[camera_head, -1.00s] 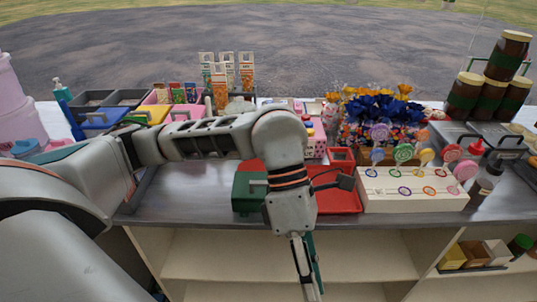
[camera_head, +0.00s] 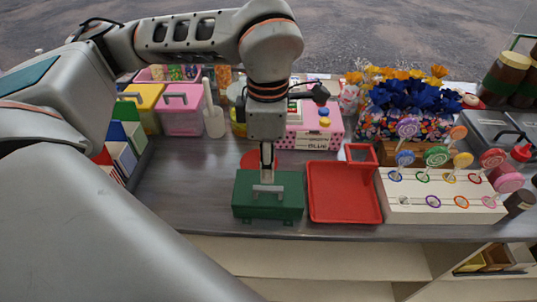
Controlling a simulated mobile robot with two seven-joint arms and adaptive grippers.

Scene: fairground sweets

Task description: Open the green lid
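The green lid (camera_head: 289,187) lies closed on a green box (camera_head: 244,212) near the front edge of the counter, left of the red tray. A grey bar handle (camera_head: 268,189) sits on it. My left gripper (camera_head: 267,172) points down from above, its fingertips just over or behind the handle. I see the fingers edge-on, so their opening and any contact with the handle cannot be told. My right gripper is not in view.
A red tray (camera_head: 343,218) stands close right of the green box, then a white lollipop stand (camera_head: 440,211). Behind are a pink box (camera_head: 312,134) and pink and yellow bins. The counter (camera_head: 185,190) left of the green box is clear.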

